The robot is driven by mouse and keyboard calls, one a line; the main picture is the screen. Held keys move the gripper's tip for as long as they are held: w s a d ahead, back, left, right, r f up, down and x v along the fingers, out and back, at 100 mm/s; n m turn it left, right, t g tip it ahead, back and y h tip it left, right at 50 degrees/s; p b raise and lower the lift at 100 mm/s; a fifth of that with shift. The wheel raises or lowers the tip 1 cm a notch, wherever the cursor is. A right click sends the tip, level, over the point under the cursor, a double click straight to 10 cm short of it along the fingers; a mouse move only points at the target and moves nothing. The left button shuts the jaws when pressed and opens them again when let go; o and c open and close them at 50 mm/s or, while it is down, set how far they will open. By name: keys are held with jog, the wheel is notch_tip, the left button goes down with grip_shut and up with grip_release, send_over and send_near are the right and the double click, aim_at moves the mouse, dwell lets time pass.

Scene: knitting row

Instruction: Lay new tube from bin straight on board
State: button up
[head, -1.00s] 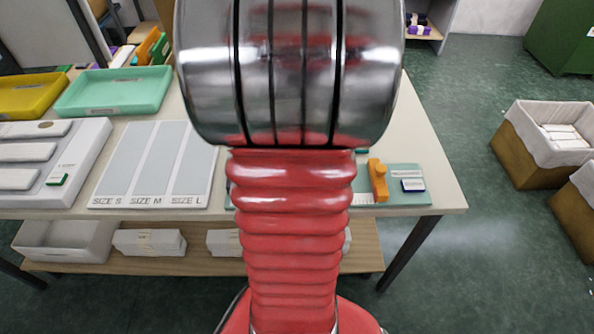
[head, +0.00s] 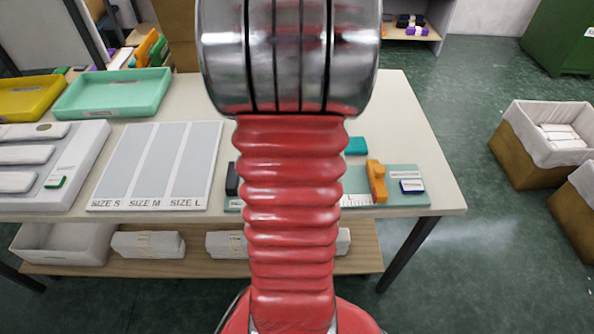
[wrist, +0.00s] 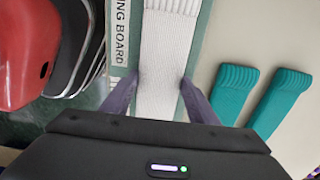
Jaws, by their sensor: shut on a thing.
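A white ribbed tube (wrist: 170,48) with a ribbed cuff runs straight up the wrist view, along the board (wrist: 203,45), whose label ends in "ING BOARD". My gripper (wrist: 159,85) has its purple fingers on both sides of the tube and is shut on it. I cannot tell whether the tube touches the board or is just above it. In the head view my arm hides the gripper, the tube and the middle of the board; the board's right end (head: 408,170) shows.
Two teal tubes (wrist: 232,92) (wrist: 282,105) lie on the table right of the board. An orange piece (head: 376,180) and a blue block (head: 412,186) sit at the board's right end. A size chart (head: 205,165) lies left. Lined bins (head: 545,140) stand on the floor at right.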

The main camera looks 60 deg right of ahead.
jog(key=o, duration=1)
jog(key=shift+r, duration=0.1)
notch_tip(320, 180, up, 12)
jog(key=shift+s, duration=0.1)
dwell(1.1)
